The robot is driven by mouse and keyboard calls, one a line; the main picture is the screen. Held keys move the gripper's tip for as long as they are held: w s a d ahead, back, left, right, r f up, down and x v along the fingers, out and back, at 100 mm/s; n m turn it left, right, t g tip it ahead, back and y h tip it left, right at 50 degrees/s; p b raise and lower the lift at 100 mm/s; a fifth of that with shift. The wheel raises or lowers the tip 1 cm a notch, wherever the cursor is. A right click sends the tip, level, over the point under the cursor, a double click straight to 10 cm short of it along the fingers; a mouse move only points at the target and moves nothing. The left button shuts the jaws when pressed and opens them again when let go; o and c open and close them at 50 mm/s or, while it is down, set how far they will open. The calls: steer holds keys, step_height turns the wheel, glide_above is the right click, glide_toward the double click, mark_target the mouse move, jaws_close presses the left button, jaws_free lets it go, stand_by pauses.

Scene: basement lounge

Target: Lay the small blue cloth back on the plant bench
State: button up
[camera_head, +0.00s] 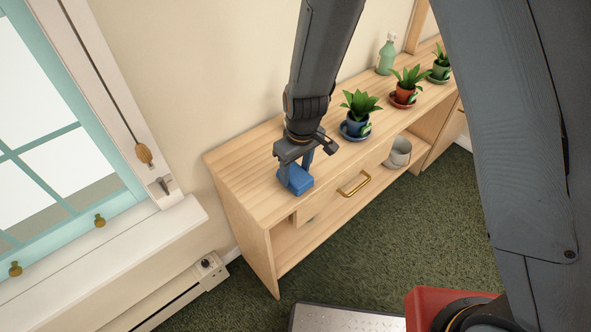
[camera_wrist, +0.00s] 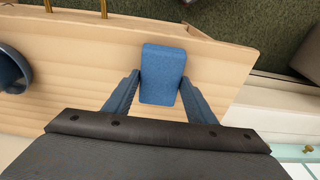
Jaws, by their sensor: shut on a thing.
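The small blue cloth (camera_head: 299,184), a folded block, is at the front edge of the wooden plant bench (camera_head: 238,170), left of the blue-potted plant. My gripper (camera_head: 295,174) points down from above and is shut on the cloth. In the wrist view the cloth (camera_wrist: 162,75) sits between the two blue fingertips of my gripper (camera_wrist: 161,82), over the pale top of the bench (camera_wrist: 215,75). The cloth is at or just above the bench top; I cannot tell whether it touches. The fingers hide part of the cloth in the head view.
On the bench stand a blue-potted plant (camera_head: 358,122), a red-potted plant (camera_head: 405,88), a green-potted plant (camera_head: 440,66) and a green spray bottle (camera_head: 386,55). A grey pot (camera_head: 400,152) is on the lower shelf. A brass handle (camera_head: 354,185) juts from the front. The top's left end is clear.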

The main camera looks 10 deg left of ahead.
mark_target(299, 177)
steer(key=o, duration=1.2)
steer(key=shift+c, duration=0.2)
step_height(299, 177, up, 12)
steer(key=d+b, duration=0.1)
steer(key=b, duration=0.2)
steer(key=s+d+r+m, duration=0.1)
steer(key=s+d+m, duration=0.2)
steer(key=d, duration=0.6)
steer(key=s+d+m, duration=0.3)
steer(key=d, duration=0.6)
steer(key=s+d+r+m+h, duration=0.1)
steer(key=s+d+m, duration=0.2)
steer(key=d, duration=0.6)
steer(key=shift+r+m+t, duration=0.3)
steer(key=shift+m, duration=0.1)
